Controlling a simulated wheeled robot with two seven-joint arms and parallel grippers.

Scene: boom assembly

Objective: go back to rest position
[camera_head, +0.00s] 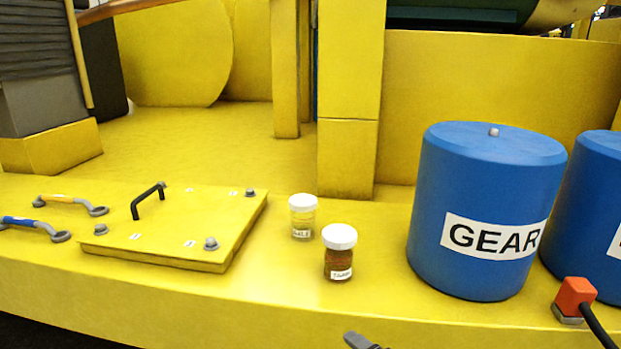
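Only a small dark grey tip (362,341) shows at the bottom edge, right of the middle. It looks like a fingertip of my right gripper, slanting in from the lower right. The rest of that gripper is cut off, so its opening and anything in it are hidden. The tip is in front of the yellow ledge and appears apart from the jars. My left gripper is outside the view.
A yellow hatch plate (180,232) with a black handle (147,201) lies on the ledge. Two wrenches (70,204) (35,229), two white-lidded jars (302,217) (339,252), blue drums (484,212) (592,208) and a red block with black cable (575,297) stand around it.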

